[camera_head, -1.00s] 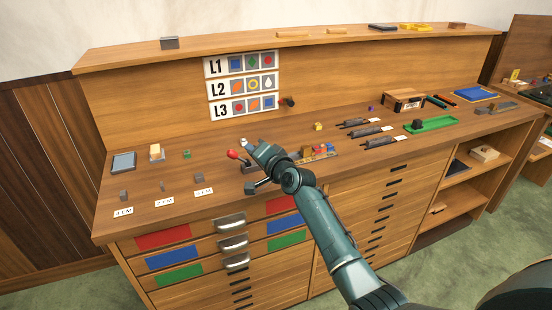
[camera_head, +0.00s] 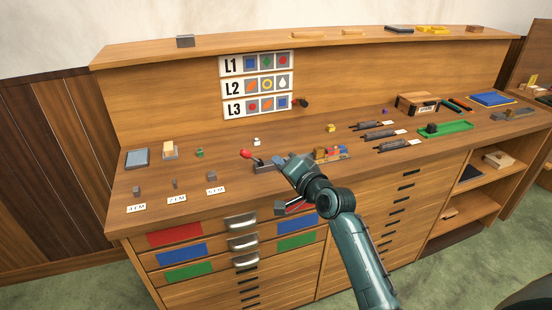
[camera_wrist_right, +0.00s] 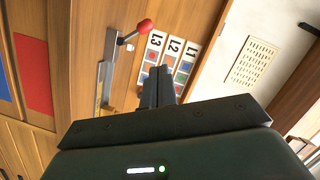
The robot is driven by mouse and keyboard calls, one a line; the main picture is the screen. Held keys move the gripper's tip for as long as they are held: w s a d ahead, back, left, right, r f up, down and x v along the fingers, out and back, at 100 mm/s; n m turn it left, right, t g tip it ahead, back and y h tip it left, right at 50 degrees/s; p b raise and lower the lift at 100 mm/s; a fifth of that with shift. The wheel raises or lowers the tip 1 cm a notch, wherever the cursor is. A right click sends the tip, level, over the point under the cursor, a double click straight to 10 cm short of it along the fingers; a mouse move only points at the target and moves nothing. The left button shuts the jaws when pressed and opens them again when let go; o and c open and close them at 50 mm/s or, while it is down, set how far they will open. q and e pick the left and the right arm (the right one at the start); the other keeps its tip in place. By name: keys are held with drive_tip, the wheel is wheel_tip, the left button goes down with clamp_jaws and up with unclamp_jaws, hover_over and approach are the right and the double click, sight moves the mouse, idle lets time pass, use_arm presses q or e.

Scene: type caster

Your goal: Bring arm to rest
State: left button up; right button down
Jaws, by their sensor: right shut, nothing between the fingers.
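My right gripper (camera_head: 279,161) is above the front part of the wooden workbench, just right of a red-knobbed lever (camera_head: 246,154). Its arm comes in from the bottom right of the head view. In the right wrist view, its two dark fingers (camera_wrist_right: 158,86) are together with nothing between them. The lever's red knob (camera_wrist_right: 145,26) and metal base show beyond the fingers, apart from them in that picture. My left gripper is not in either view.
The workbench top (camera_head: 225,172) holds small blocks at left, a green tray (camera_head: 446,129) and tools at right. A sign board (camera_head: 257,85) with rows L1 to L3 stands at the back. Drawers with handles (camera_head: 242,243) are below the front edge.

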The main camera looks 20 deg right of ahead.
drive_tip(key=s+a+f+n+g+h, duration=0.1)
drive_tip(key=s+f+n, duration=0.2)
drive_tip(key=s+f, duration=0.45)
drive_tip(key=s+a+f+n+g, duration=0.1)
drive_tip(key=s+f+n+g, duration=0.1)
drive_tip(key=s+f, duration=0.5)
drive_tip(key=s+a+f+n+g, duration=0.1)
drive_tip(key=s+f+n, duration=0.2)
drive_tip(key=s, duration=0.5)
drive_tip(key=s+a+f+n+g, duration=0.1)
drive_tip(key=s+f+n, duration=0.2)
drive_tip(key=s+f, duration=0.3)
drive_tip(key=s, duration=0.3)
drive_tip(key=shift+a+n+g, duration=0.2)
drive_tip(key=shift+n+g, duration=0.1)
drive_tip(key=shift+n, duration=0.1)
drive_tip(key=shift+s, duration=0.1)
